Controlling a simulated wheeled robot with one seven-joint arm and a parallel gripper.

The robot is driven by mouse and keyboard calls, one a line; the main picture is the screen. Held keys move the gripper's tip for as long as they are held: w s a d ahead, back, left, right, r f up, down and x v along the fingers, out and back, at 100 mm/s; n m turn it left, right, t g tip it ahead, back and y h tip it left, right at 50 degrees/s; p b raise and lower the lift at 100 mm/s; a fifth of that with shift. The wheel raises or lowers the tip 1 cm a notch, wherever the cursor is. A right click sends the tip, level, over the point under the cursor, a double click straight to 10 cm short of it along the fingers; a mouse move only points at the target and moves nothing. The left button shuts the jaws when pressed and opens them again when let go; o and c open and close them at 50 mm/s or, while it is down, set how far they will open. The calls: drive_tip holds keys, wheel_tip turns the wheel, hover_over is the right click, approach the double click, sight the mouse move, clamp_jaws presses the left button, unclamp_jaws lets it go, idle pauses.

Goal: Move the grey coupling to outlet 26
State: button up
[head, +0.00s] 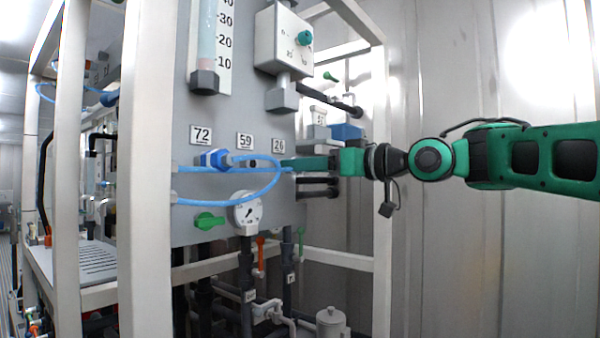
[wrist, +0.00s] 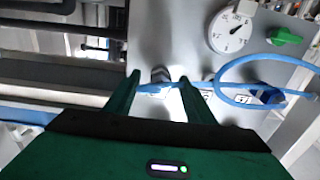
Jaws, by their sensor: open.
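My gripper (wrist: 160,78) is open, its green fingers pointing at the panel. In the wrist view a short dark grey cylindrical piece, which looks like the grey coupling (wrist: 159,75), stands between the fingertips, with gaps on both sides. Blue hose shows beside it. The label 26 (head: 279,146) is just above my fingertips (head: 284,163) in the head view, where my fingers hide the outlet below that label. The piece appears to be at outlet 26; whether it is fully seated cannot be told. The outlet under label 59 (head: 245,140) shows as a dark stub (head: 252,163) without a hose.
A blue coupling (head: 213,158) sits under label 72 (head: 201,134). The blue hose (head: 278,184) loops in front of the panel near my fingers. A gauge (head: 247,211) and green valve handle (head: 209,220) are below. A white frame post (head: 382,160) stands behind my wrist.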

drive_tip(key=v, duration=0.9)
drive_tip(key=shift+d, duration=0.2)
drive_tip(key=shift+s+f, duration=0.1)
drive_tip(key=s+d+f+m+g+h, duration=0.1)
drive_tip(key=d+f+m+h, duration=0.45)
drive_tip(key=d+f, duration=0.65)
drive_tip(key=s+d+f+m+g+h, duration=0.1)
drive_tip(key=d+f+m+h, duration=0.4)
drive_tip(key=d+f, duration=0.7)
drive_tip(key=s+d+f+m+g+h, duration=0.2)
drive_tip(key=s+d+f, duration=0.1)
drive_tip(key=s+f, duration=0.45)
drive_tip(key=s+d+f+m+g+h, duration=0.1)
drive_tip(key=s+d+f+g+h, duration=0.15)
drive_tip(key=s+f, duration=0.5)
drive_tip(key=s+d+f+m+g, duration=0.1)
drive_tip(key=s+f+g, duration=0.1)
drive_tip(key=s+f, duration=0.2)
drive_tip(key=s+d+f+m+g, duration=0.1)
drive_tip(key=s+f, duration=0.3)
drive_tip(key=s, duration=0.5)
drive_tip(key=shift+s+f+m+g+y, duration=0.3)
drive_tip(key=shift+f+m+g+y, duration=0.1)
drive_tip(key=shift+m+g, duration=0.35)
